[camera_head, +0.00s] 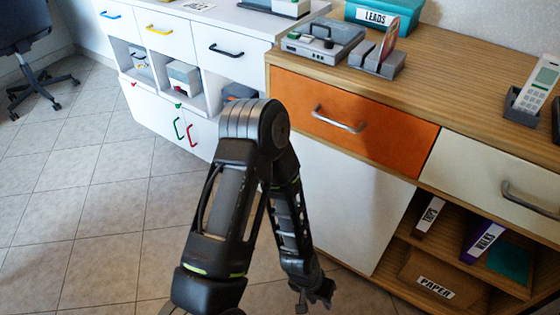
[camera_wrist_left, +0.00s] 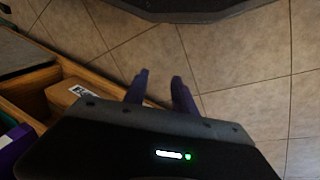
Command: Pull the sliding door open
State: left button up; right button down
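The sliding door is a plain white panel (camera_head: 352,212) below the orange drawer in the wooden cabinet. It covers the left part of the lower compartment, and the right part stands open. My left arm reaches down in front of the door's left part. My left gripper (camera_head: 314,296) is low, near the bottom of the head view, and appears in front of the cabinet's lower edge. In the left wrist view its two dark fingers (camera_wrist_left: 160,84) are apart with floor between them and nothing held. Whether they touch the door cannot be told. My right gripper is not in view.
The open compartment holds a purple binder (camera_head: 482,240) and a box marked PAPER (camera_head: 440,281). An orange drawer (camera_head: 345,112) with a metal handle is above the door. A white cabinet (camera_head: 160,40) stands to the left.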

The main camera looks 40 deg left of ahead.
pick_arm(q)
jog(key=w+a+r+t+y+p, duration=0.1)
jog(key=w+a+r, duration=0.5)
jog(key=a+r, duration=0.2)
jog(key=w+a+r+t+y+p, duration=0.1)
jog(key=w+a+r+p, duration=0.1)
jog(key=w+a+r, duration=0.5)
jog(key=w+a+r+t+y+p, duration=0.1)
jog(key=w+a+r, duration=0.5)
jog(key=a, duration=0.8)
notch_tip(320, 180, up, 4)
jog(key=shift+w+a+f+n+y+p, duration=0.2)
jog(key=shift+w+f+n+y+p, duration=0.1)
jog(key=shift+n+y+p, duration=0.15)
jog(key=b+x, duration=0.2)
jog(key=x, duration=0.5)
jog(key=shift+s, duration=0.1)
jog(key=shift+w+f, duration=0.25)
jog(key=shift+f, duration=0.1)
grip_shut()
